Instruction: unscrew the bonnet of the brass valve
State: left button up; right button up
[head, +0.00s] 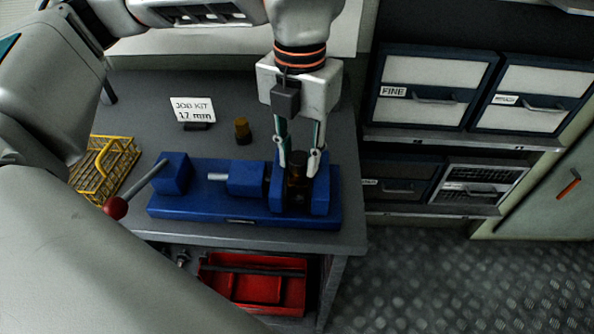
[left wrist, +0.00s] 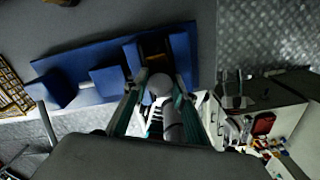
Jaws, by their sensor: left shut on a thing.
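The brass valve (head: 298,183), dark brown in this light, stands upright between the jaws of the blue vise (head: 190,205) at the bench's right end. My left gripper (head: 299,165) comes down from above with its fingers on either side of the valve's top and is shut on the bonnet there. The fingers partly hide the bonnet, so its thread cannot be seen. In the left wrist view the fingers (left wrist: 158,100) reach toward the vise (left wrist: 75,70), where a brownish part of the valve (left wrist: 154,46) shows between the jaws. My right gripper is not in view.
A small brass-coloured cylinder (head: 242,131) stands behind the vise, near a "JOB KIT 17 mm" card (head: 191,109). A yellow wire basket (head: 104,168) is at left. A red tray (head: 253,284) sits below; drawers (head: 435,84) stand right.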

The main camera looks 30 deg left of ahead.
pick_arm(q)
jog(key=n, duration=0.5)
jog(key=o, duration=0.9)
jog(key=shift+c, duration=0.2)
